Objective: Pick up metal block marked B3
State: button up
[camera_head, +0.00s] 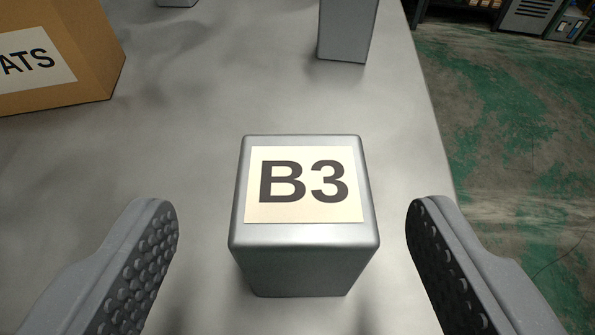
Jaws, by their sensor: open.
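The metal block marked B3 (304,262) stands upright on a grey metal table (200,140). Its top carries a cream label with "B3" in dark letters. My gripper (292,225) is open, with one studded finger at the left of the block and the other at the right. There is a visible gap between each finger and the block, and the block is roughly midway between them. The lower parts of both fingers run out of the frame at the bottom.
A cardboard box (95,50) with a label ending in "ATS" stands at the upper left. Another grey block (346,30) stands behind B3, cut off by the top edge. The table's right edge is close by, with green worn floor (510,120) beyond.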

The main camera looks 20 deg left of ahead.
aim_at(302, 167)
jog(key=shift+d+b+x, duration=0.1)
jog(key=shift+b+x, duration=0.3)
jog(key=shift+x, duration=0.75)
jog(key=shift+d+b+x, duration=0.15)
jog(key=shift+b+x, duration=0.25)
jog(key=shift+x, duration=0.8)
jog(key=shift+w+a+f, duration=0.25)
jog(key=shift+w+a, duration=0.05)
jog(key=shift+w, duration=0.25)
grip_shut()
